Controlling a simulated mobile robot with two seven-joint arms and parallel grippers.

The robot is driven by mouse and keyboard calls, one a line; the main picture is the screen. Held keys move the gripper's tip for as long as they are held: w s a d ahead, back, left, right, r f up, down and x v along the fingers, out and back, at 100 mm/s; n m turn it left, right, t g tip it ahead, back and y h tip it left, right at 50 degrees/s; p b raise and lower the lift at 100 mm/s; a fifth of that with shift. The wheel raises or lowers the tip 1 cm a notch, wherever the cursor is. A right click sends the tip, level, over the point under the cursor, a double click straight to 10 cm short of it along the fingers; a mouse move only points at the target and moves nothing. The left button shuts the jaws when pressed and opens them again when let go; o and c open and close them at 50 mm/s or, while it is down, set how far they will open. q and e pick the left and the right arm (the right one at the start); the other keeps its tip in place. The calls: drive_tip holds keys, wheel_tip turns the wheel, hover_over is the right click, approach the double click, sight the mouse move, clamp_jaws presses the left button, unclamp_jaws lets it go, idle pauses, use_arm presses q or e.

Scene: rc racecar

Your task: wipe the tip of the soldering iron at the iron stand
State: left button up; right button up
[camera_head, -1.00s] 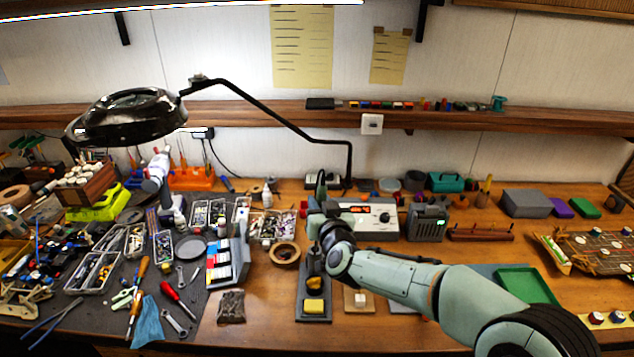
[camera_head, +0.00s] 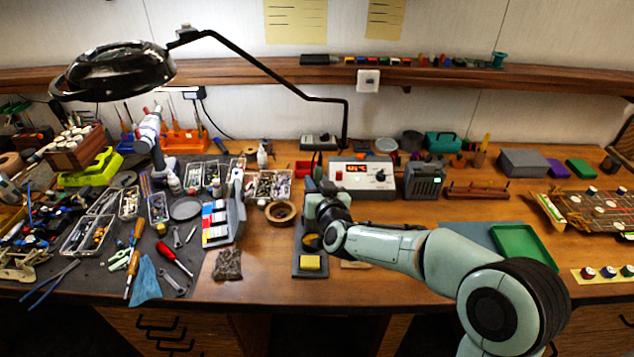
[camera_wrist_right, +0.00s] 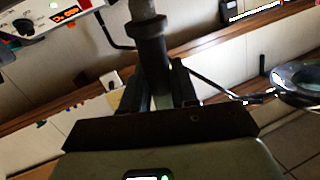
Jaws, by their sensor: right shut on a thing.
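The iron stand (camera_head: 298,266) is a dark plate near the front edge of the bench, with a yellow sponge (camera_head: 310,263) at its near end. A dark round part (camera_head: 312,243) sits behind the sponge. My right gripper (camera_head: 318,205) is over the far part of the stand and covers much of it. In the right wrist view my right gripper (camera_wrist_right: 160,90) is shut on the dark, collared handle of the soldering iron (camera_wrist_right: 149,45). The iron's tip is hidden in both views, so contact with the sponge cannot be told. My left gripper is out of view.
The soldering station (camera_head: 362,176) stands behind my right gripper. A wooden ring (camera_head: 281,212) and a box with coloured panels (camera_head: 222,220) are left of the stand. The magnifier lamp (camera_head: 115,70) hangs at upper left.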

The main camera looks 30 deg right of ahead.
sight(317, 173)
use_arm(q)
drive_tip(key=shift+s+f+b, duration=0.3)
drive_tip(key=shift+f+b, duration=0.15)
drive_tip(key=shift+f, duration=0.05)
use_arm(e)
drive_tip(key=shift+f, duration=0.4)
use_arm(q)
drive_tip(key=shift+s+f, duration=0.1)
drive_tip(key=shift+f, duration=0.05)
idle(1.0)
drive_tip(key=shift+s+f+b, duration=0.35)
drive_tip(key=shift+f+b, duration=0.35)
use_arm(e)
drive_tip(key=shift+f, duration=0.75)
idle(2.2)
drive_tip(key=shift+r+p, duration=0.75)
drive_tip(key=shift+r, duration=0.5)
drive_tip(key=shift+r+p, duration=1.15)
drive_tip(key=shift+r, duration=0.75)
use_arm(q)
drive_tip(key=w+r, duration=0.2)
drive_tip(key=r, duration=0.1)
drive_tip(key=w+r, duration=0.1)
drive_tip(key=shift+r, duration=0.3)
use_arm(e)
drive_tip(key=shift+w+f, duration=0.1)
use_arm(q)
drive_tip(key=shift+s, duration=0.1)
